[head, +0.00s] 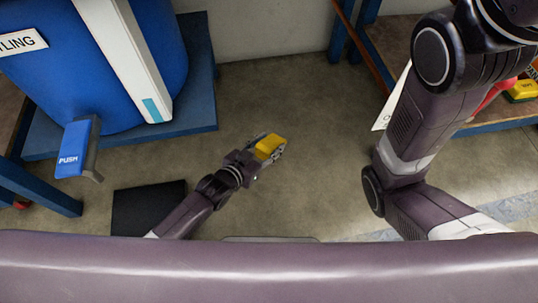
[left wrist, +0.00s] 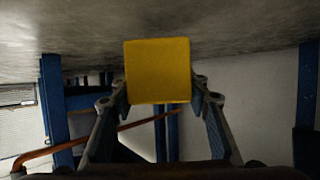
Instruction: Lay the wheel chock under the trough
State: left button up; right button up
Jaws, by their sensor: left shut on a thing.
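The yellow wheel chock (head: 269,146) is held between the fingers of my left gripper (head: 268,148), above the concrete floor in the middle of the head view. The chock also fills the centre of the left wrist view (left wrist: 158,71), with one finger on each side of it. The gripper is shut on it. I cannot pick out a trough with certainty in either view. My right arm shows at the right of the head view, but its gripper is out of the picture.
A large blue tank (head: 170,40) stands on a blue base (head: 199,70) at the upper left. A blue PUSH paddle (head: 75,149) juts out in front. A black mat (head: 130,208) lies near my left arm. Another yellow object (head: 522,90) is on the right shelf. The middle floor is clear.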

pick_arm(q)
notch_tip(320, 180, down, 4)
jog(key=b, duration=0.3)
jog(key=shift+f, duration=0.2)
jog(key=shift+r, duration=0.1)
jog(key=o, duration=1.4)
jog(key=shift+f, duration=0.2)
